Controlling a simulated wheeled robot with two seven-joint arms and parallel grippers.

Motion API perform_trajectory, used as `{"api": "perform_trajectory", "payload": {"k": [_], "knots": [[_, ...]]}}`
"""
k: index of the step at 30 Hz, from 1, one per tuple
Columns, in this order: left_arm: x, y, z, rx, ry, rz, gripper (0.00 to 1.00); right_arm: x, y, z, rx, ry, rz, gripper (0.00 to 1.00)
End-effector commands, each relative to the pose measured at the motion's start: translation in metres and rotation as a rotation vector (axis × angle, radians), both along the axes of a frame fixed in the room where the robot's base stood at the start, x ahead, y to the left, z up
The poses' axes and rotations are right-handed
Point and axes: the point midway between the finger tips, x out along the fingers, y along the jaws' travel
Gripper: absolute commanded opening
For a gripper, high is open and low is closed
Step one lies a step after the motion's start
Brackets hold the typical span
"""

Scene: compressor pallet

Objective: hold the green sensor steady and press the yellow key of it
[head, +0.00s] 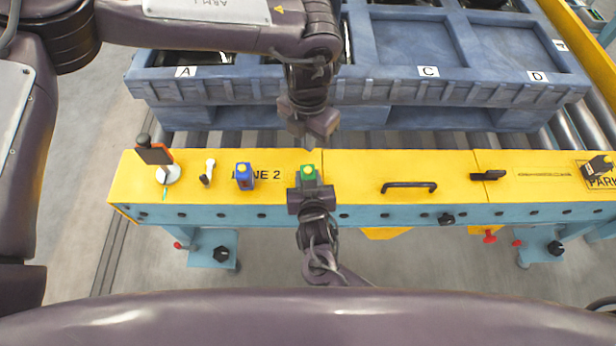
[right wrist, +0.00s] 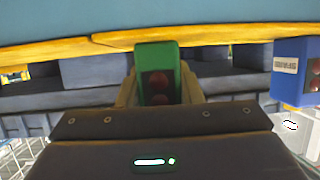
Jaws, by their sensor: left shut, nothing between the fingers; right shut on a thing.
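The green sensor (head: 309,178) stands on the yellow rail top, with its yellow key (head: 308,169) facing up. My right gripper (head: 310,188) is shut on it from the near side. In the right wrist view the green sensor (right wrist: 157,72) sits between the two fingers, its dark red round faces toward the camera. My left gripper (head: 309,143) is shut and empty, pointing down just beyond and above the sensor. A gap shows between its tips and the yellow key in the head view.
Farther left are a small white-and-black part (head: 208,171) and an orange-and-black stand (head: 156,155). A black handle (head: 409,186) is to the right. A blue pallet (head: 470,88) lies behind.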

Motion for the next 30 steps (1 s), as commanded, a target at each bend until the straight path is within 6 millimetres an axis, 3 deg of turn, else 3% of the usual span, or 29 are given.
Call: {"api": "perform_trajectory", "payload": {"k": [11,18,23,26,30], "knots": [[-0.005,-0.005,-0.003,-0.023,0.015,-0.009,0.00,0.000,0.000,0.000,0.000,0.001,0.000,0.07],[-0.044,-0.049,-0.014,-0.263,0.108,-0.083,0.00,0.000,0.000,0.000,0.000,0.001,0.000,0.07],[-0.057,-0.070,-0.005,-0.488,0.125,-0.101,0.00,0.000,0.000,0.000,0.000,0.001,0.000,0.07],[-0.053,-0.070,0.002,-0.604,0.098,-0.085,0.00,0.000,0.000,0.000,0.000,0.001,0.000,0.07],[-0.037,-0.051,0.009,-0.721,0.029,-0.038,0.00,0.000,0.000,0.000,0.000,0.001,0.000,0.07]]}}
